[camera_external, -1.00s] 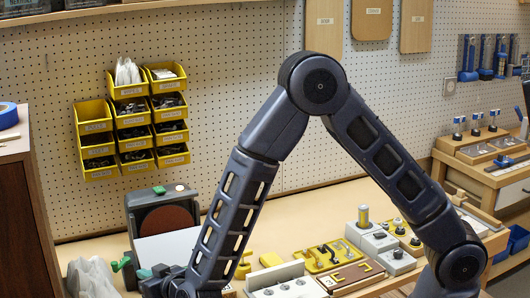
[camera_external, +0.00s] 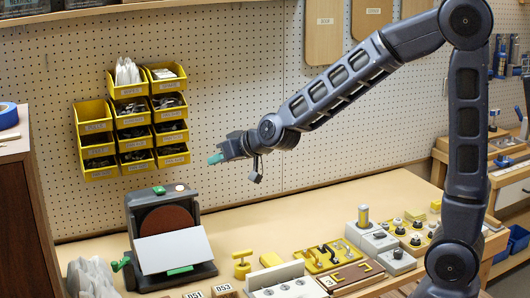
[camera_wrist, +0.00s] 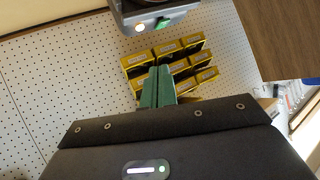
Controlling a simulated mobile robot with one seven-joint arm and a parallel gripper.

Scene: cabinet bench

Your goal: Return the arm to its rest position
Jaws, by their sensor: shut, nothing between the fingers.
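My gripper (camera_external: 216,159) is raised above the bench, in front of the pegboard and just right of the yellow bins in the external view. Its green fingertips point left. In the wrist view the green fingers (camera_wrist: 158,87) are together with nothing between them. My arm rises from the right side and bends at a high elbow, with the forearm sloping down to the left. The gripper touches nothing that I can see.
Yellow bins (camera_external: 133,121) hang on the pegboard (camera_external: 245,60). A disc sander (camera_external: 167,222) with a tilted light plate stands below the gripper. Yellow and grey fixtures (camera_external: 322,258) and numbered blocks (camera_external: 222,289) lie on the bench. The air around the gripper is clear.

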